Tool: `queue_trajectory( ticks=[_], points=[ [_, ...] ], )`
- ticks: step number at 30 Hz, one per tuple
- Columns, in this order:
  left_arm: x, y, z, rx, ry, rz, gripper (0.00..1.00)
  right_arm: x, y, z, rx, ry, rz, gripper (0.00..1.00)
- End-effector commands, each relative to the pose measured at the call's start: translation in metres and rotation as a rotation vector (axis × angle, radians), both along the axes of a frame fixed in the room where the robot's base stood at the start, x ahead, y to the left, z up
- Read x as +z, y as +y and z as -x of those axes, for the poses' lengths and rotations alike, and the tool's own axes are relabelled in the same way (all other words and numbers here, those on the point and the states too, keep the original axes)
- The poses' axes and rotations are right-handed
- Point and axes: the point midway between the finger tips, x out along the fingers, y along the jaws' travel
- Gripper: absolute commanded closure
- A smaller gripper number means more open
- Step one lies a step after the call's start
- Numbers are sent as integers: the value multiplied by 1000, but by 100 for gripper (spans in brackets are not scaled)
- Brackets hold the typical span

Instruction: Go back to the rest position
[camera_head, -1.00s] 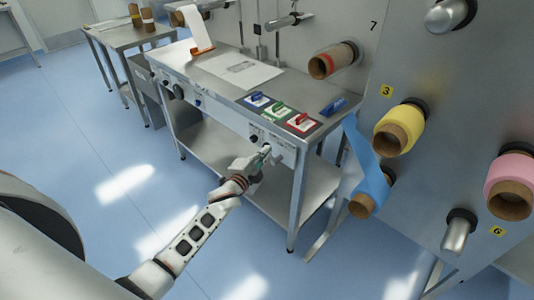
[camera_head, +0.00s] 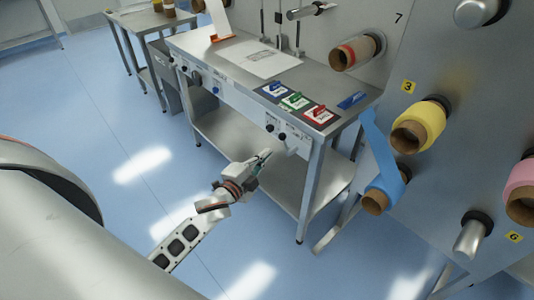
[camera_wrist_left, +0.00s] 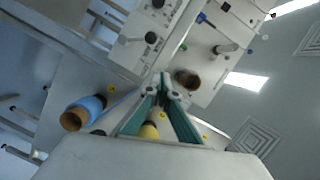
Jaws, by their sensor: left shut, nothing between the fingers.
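My left gripper (camera_head: 262,160) is in front of the steel table's front panel in the head view, apart from the panel and its knobs. Its fingers are shut and hold nothing. In the left wrist view the closed fingers of the gripper (camera_wrist_left: 163,80) point up the picture toward the machine. My right gripper is not in view.
The steel table (camera_head: 330,82) carries blue, green and red handled blocks and a paper sheet (camera_head: 257,58). Front knobs (camera_head: 277,130) stick out near my gripper. The machine's right panel holds yellow (camera_head: 425,120), blue (camera_head: 386,185) and pink rolls. Blue floor (camera_head: 110,130) lies clear at left.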

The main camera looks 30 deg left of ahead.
Motion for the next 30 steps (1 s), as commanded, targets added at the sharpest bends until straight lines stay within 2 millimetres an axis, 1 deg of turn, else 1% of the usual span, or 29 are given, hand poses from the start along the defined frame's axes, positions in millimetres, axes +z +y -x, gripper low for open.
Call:
queue_trajectory(
  ticks=[7,9,11,14,15,17,18,20,21,24,25,27,30],
  points=[
    [-1,-1,1,0,3,5,100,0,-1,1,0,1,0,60],
    [-10,-3,8,3,23,33,100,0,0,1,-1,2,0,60],
    [-24,-7,20,8,59,86,100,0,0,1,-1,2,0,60],
    [-61,-19,56,28,155,234,100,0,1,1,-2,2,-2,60],
    [-77,-25,74,42,203,309,100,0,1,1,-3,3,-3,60],
    [-102,-35,104,70,278,427,100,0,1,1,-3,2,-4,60],
    [-117,-41,124,91,327,503,100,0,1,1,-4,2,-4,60],
    [-136,-50,153,126,397,612,100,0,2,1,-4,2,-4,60],
    [-147,-56,171,150,439,679,100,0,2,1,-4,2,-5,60],
    [-168,-69,210,208,527,816,100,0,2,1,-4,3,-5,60],
    [-172,-72,219,223,546,847,100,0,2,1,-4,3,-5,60],
    [-179,-78,236,249,581,904,100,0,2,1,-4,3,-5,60],
    [-185,-82,248,272,608,949,100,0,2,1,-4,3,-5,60]
  ],
)
